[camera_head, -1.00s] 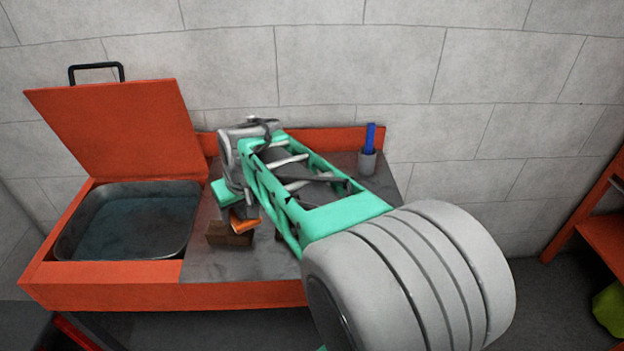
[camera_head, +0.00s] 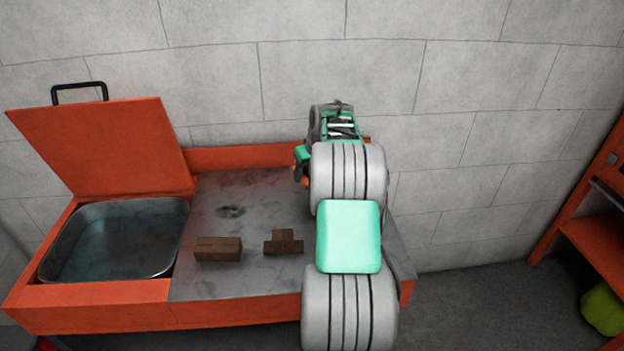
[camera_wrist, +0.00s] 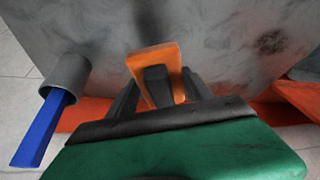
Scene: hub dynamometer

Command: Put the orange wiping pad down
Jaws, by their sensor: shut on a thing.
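The orange wiping pad (camera_wrist: 158,62) is between the fingers of my gripper (camera_wrist: 157,88) in the wrist view. My gripper is shut on it. The pad stands out past the fingertips, over the grey worktop (camera_wrist: 215,40). I cannot tell whether it touches the worktop. In the head view my arm hides most of the gripper, and only a small orange bit of the pad (camera_head: 305,182) shows at the arm's left edge, over the right part of the worktop (camera_head: 215,275).
Two brown blocks (camera_head: 218,248) (camera_head: 284,243) sit on the worktop's front half. A dark smudge (camera_head: 231,211) lies behind them. Left is an open basin (camera_head: 165,262) with a raised orange lid (camera_head: 100,150). A grey cup (camera_wrist: 66,76) holding a blue stick (camera_wrist: 40,132) is left of my gripper in the wrist view.

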